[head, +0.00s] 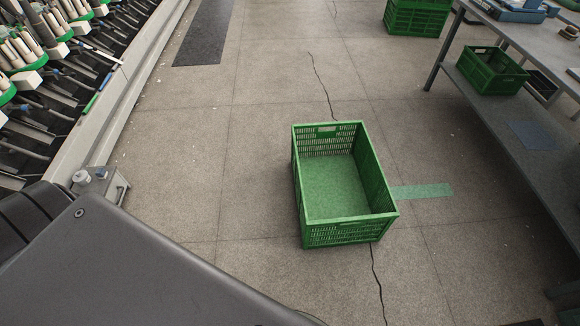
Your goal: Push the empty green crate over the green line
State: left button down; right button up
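The empty green crate (334,232) stands upright on the tiled floor in the middle of the head view. The green line (430,191) is a short strip on the floor at the crate's right side. Its left end meets or passes behind the crate's right wall, and I cannot tell whether it runs on beneath the crate. Neither of my grippers shows in the head view.
The cone winder (60,75) runs along the left. A workbench (520,125) on the right carries a small green crate (491,70) on its lower shelf. Another green crate (417,18) stands at the back. A dark mat (205,35) lies at upper left. Floor around the middle crate is clear.

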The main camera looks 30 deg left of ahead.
aim_at(335, 183)
jog(key=u, duration=2)
jog(key=i, duration=3.45)
jog(key=z, duration=3.95)
